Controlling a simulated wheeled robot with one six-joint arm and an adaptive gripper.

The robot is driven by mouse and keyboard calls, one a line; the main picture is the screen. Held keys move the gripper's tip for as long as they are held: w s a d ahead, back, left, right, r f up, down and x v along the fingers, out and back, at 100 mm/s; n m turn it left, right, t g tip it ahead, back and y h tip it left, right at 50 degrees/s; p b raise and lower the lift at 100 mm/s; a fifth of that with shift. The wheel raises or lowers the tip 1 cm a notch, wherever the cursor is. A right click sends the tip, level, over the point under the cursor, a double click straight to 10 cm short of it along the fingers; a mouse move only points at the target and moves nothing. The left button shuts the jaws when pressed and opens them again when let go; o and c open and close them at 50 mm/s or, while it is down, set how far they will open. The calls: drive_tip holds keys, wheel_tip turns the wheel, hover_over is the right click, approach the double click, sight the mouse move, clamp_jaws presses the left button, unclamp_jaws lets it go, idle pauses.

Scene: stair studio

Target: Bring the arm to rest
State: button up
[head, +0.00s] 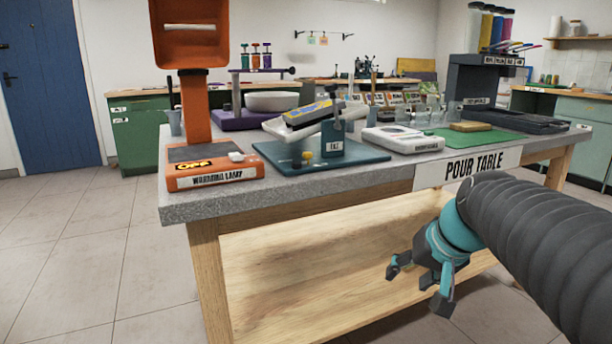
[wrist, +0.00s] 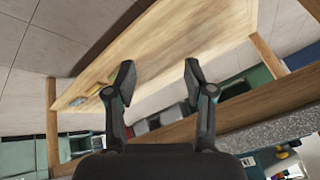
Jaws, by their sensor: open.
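My gripper (head: 420,286) hangs at the end of my arm in front of the pour table, below the level of its top. Its fingers are spread and nothing is between them. In the wrist view my gripper (wrist: 158,85) also shows two fingers apart and empty, with the wooden lower part of the table (wrist: 205,45) beyond them. Nothing that I can see touches the fingers.
The pour table's grey top (head: 330,188) holds an orange warming lamp (head: 195,150), a tilted tray on a teal base (head: 320,155), a white scale (head: 403,139) and a green mat (head: 472,140). Floor (head: 75,250) is clear at left.

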drive_tip(key=s+a+f+n+h+p, duration=0.1)
drive_tip(key=s+p, duration=0.1)
drive_tip(key=s, duration=0.5)
drive_tip(key=s+a+f+n+h+p, duration=0.1)
drive_tip(key=s+p, duration=0.1)
drive_tip(key=s, duration=0.6)
drive_tip(key=shift+s+a+p, duration=0.25)
drive_tip(key=shift+s+p, duration=0.05)
drive_tip(key=shift+p, duration=0.1)
drive_tip(key=shift+f, duration=0.1)
idle(6.0)
